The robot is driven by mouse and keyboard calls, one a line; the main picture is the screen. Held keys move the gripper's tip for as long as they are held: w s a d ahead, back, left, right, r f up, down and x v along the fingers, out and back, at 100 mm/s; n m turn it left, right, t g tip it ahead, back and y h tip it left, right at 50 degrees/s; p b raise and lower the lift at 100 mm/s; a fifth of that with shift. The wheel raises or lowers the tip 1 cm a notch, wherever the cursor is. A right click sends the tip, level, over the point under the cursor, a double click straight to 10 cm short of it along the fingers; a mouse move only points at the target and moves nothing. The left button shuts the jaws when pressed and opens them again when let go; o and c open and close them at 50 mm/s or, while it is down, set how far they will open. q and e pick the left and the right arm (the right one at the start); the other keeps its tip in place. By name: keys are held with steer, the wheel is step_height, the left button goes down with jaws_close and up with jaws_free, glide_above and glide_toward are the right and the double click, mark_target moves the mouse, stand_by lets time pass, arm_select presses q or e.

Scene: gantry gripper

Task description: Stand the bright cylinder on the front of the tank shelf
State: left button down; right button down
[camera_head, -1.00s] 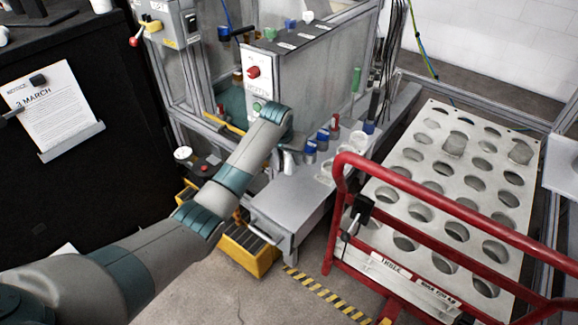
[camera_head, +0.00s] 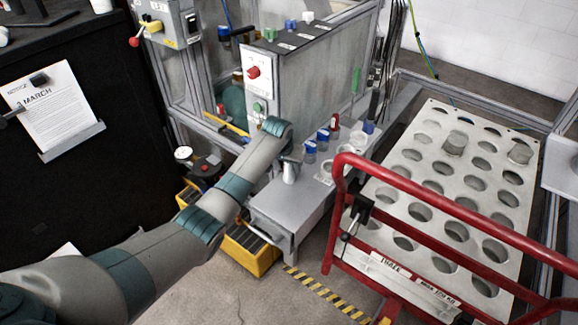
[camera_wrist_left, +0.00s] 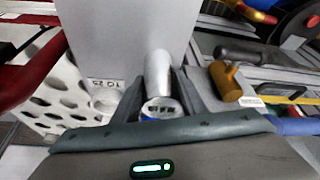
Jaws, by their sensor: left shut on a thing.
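The bright cylinder (camera_head: 290,173) is silver and roughly upright over the front, bare part of the grey tank shelf (camera_head: 275,208). I cannot tell whether its foot touches the shelf. In the left wrist view the cylinder (camera_wrist_left: 158,70) sits between the dark fingers of my left gripper (camera_wrist_left: 160,92), which is shut on it. In the head view my left gripper (camera_head: 287,160) is mostly hidden by its own wrist, with the cylinder showing below. My right gripper is in neither view.
Blue-capped bottles (camera_head: 310,149) and a red-topped one (camera_head: 335,123) stand farther back on the shelf, beside pale round sockets (camera_head: 325,173). A red cart rail (camera_head: 420,190) and a white holed rack (camera_head: 425,170) are on the right. A yellow crate (camera_head: 248,254) lies below.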

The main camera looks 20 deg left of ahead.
arm_select(q)
steer(key=c, duration=1.1)
jaws_free()
steer(key=shift+r, duration=0.15)
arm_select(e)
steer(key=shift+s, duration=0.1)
arm_select(q)
steer(key=shift+s+r, duration=0.1)
steer(key=shift+r, duration=0.35)
steer(key=v, duration=1.1)
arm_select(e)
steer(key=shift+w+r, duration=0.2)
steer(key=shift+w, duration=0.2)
arm_select(q)
steer(key=shift+s+r, duration=0.1)
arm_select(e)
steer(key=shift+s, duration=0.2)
